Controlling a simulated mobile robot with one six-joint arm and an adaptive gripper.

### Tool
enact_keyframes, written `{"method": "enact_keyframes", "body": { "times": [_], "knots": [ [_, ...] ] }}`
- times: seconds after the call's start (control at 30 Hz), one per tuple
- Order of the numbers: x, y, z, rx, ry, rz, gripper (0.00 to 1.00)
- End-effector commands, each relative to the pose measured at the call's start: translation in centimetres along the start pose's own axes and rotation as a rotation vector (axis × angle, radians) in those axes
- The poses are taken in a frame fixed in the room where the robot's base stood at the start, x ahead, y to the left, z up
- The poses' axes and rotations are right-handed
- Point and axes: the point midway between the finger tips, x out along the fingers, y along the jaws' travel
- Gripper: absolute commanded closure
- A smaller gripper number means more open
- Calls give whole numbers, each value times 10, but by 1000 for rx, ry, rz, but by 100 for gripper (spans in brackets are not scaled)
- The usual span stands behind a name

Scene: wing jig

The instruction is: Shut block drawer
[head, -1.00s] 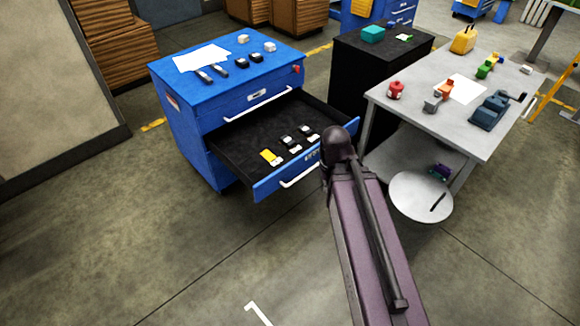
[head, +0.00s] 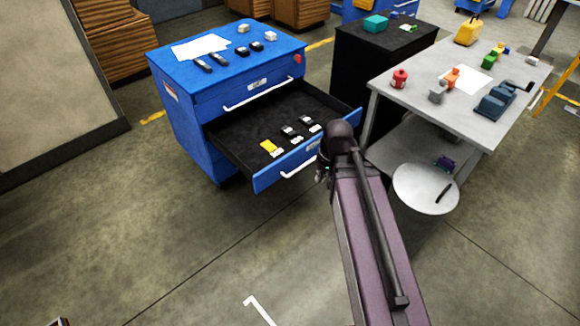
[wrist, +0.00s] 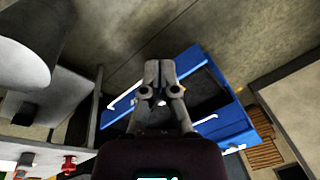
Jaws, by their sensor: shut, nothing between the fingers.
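The block drawer (head: 262,178) stands pulled out of the blue cabinet (head: 190,130), with a white handle on its front. Several small blocks, one with a yellow top (head: 268,146), lie on its dark floor. The blue cabinet and drawer (wrist: 232,122) appear behind the fingers there. Contact with the drawer cannot be told. In the head view the gripper is mostly hidden behind my arm.
A grey table (head: 430,105) with several coloured items stands to the right, with a round white top (head: 420,185) before it. A black cabinet (head: 350,80) stands between table and blue cabinet. The floor in front of the drawer is clear.

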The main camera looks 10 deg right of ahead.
Motion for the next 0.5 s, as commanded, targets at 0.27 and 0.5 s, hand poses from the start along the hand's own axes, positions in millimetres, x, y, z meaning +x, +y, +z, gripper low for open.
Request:
{"method": "enact_keyframes", "body": {
  "times": [0.27, 0.5],
  "knots": [
    [64, -7, -27, 38, 79, -153, 100],
    [104, -13, -50, 79, 149, -282, 100]
  ]
}}
